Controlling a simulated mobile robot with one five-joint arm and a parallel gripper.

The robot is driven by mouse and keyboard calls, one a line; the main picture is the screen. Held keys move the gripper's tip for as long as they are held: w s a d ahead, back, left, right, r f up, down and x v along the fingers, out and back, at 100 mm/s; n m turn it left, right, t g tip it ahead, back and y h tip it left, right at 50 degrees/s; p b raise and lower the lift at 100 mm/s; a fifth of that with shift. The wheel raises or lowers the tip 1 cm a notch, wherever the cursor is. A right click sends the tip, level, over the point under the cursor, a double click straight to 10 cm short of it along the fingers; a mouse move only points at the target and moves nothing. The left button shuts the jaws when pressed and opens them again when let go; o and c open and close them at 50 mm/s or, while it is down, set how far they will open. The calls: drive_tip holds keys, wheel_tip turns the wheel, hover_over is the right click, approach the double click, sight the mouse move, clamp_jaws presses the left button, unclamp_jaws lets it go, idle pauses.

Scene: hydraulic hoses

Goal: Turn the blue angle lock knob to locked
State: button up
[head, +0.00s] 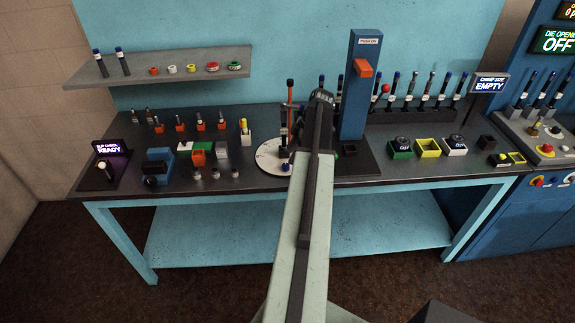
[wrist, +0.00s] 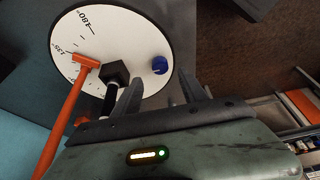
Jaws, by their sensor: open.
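The blue angle lock knob (wrist: 160,65) sits near the edge of a round white dial plate (wrist: 118,24) with angle marks. My gripper (wrist: 163,88) is open in the wrist view, its two dark fingers apart. The knob shows beyond the fingertips, roughly in line with the gap between them, and nothing is seen between the fingers. In the head view the knob (head: 285,167) is a small blue spot at the plate's front right edge, and my arm hides much of the gripper. I cannot tell the knob's lock setting.
An orange T-shaped bar (wrist: 66,112) and a black hex-ended piece (wrist: 117,73) stand over the dial, close to the left finger. In the head view a tall blue post (head: 360,95) stands behind right of the dial. Green, yellow and white bins (head: 428,148) stand farther right.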

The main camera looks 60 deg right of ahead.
sight(286, 165)
drive_tip(key=b+x, duration=0.4)
drive_tip(key=x, duration=0.1)
drive_tip(key=shift+f, duration=0.4)
drive_tip(key=shift+r, duration=0.15)
